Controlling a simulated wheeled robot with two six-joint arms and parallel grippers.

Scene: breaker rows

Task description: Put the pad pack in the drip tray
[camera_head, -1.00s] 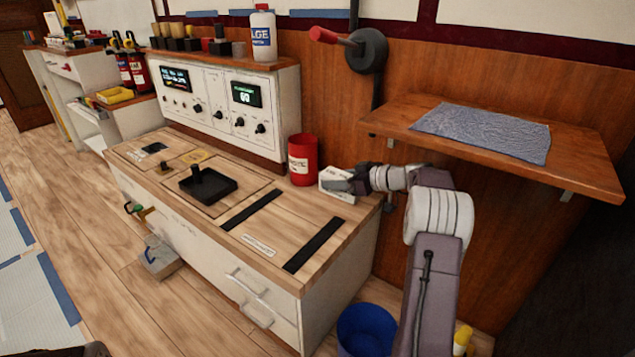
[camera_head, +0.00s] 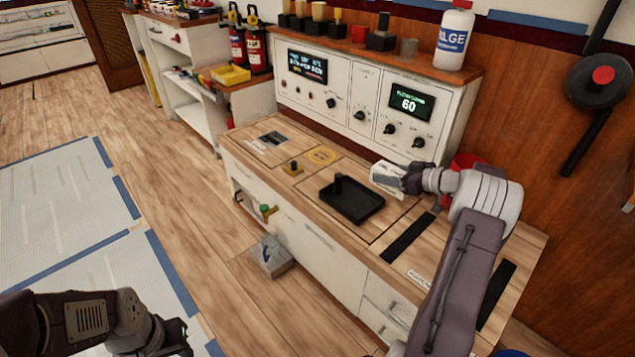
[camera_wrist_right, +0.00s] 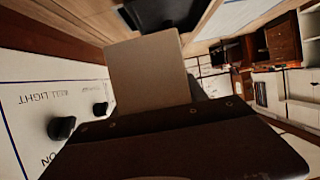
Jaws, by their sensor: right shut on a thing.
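The pad pack (camera_head: 387,178) is a small white block held in my right gripper (camera_head: 409,179). In the right wrist view it shows as a plain tan slab (camera_wrist_right: 150,72) sticking out beyond the gripper. The drip tray (camera_head: 362,212) is a shallow black tray with an upright black knob or post inside, lying on the wooden worktop. The pack is in the air close to the tray's far right corner. The tray also shows, dark, at the top of the wrist view (camera_wrist_right: 165,12). My left gripper (camera_head: 178,340) is low at the left, away from the bench, its fingers unclear.
A control panel (camera_head: 350,95) with knobs and displays stands behind the worktop. A red can (camera_head: 466,160) is partly hidden behind my right arm. Black strips (camera_head: 408,238) lie right of the tray. A grey box (camera_head: 264,256) sits on the floor in front.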

